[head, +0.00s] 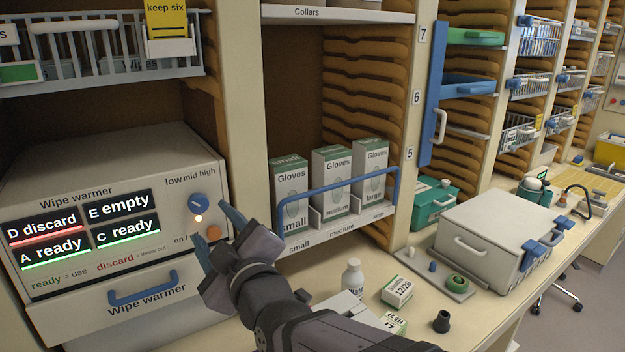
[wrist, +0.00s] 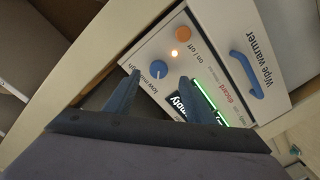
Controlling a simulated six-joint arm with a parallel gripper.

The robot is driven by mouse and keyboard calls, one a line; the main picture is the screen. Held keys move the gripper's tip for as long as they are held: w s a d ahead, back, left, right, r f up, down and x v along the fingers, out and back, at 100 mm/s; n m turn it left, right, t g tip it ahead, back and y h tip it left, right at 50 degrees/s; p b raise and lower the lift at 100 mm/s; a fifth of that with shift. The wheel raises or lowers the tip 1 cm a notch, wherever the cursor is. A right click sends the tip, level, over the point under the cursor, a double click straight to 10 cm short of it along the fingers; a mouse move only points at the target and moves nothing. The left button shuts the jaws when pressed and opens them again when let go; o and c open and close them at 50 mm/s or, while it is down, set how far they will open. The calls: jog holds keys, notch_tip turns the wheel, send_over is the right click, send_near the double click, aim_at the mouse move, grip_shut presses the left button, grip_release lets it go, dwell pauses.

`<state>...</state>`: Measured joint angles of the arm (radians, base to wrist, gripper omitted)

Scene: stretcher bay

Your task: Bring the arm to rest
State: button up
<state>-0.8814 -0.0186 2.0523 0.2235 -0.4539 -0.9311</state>
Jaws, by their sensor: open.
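My gripper (head: 213,230) is open and empty in the head view, its two fingers apart just in front of the right side of the wipe warmer (head: 110,170). In the wrist view my gripper (wrist: 154,88) points at the warmer's front panel. Between and beyond the fingertips are the blue dial (wrist: 160,68) and the orange on/off button (wrist: 183,34), with a lit lamp between them. Whether a finger touches the panel I cannot tell. The warmer's displays read D discard, E empty, A ready and C ready. My arm reaches in from the bottom of the head view.
Glove boxes (head: 332,180) stand on a shelf behind a blue rail (head: 340,180), right of my gripper. A white bottle (head: 352,277), small cartons (head: 397,291) and a dark cup (head: 442,321) stand on the counter beside my arm. A grey case (head: 490,240) stands further right.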

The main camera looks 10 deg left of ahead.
jog(key=d+f+m+g+h+p, duration=0.1)
jog(key=d+f+h, duration=0.1)
jog(key=d+f, duration=0.2)
jog(key=d+f+m+g+h+p, duration=0.1)
jog(key=d+f+m+g+h, duration=0.1)
jog(key=d+f, duration=0.2)
jog(key=d+f+m+g+h+p, duration=0.1)
jog(key=d+f+m+g+h, duration=0.1)
jog(key=d+f, duration=0.2)
jog(key=shift+w+d+f+h, duration=0.15)
jog(key=shift+d+h, duration=0.25)
jog(key=shift+d, duration=1.1)
jog(key=s+d+f+m+g+h+p, duration=0.1)
jog(key=s+d+f+m+g+h, duration=0.15)
jog(key=s+d+f, duration=0.4)
jog(key=s+d+f+m+g+h, duration=0.15)
jog(key=s+d+m+g, duration=0.25)
jog(key=d, duration=0.6)
jog(key=s+d+f+m+g+h+b, duration=0.1)
jog(key=s+d+f+m+b, duration=0.3)
jog(key=d+f, duration=0.6)
notch_tip(320, 180, down, 4)
jog(key=shift+s+d+f+m+h, duration=0.2)
jog(key=shift+s+d+m+h, duration=0.2)
jog(key=shift+s+m, duration=0.5)
jog(key=shift+a, duration=0.1)
jog(key=shift+c, duration=0.6)
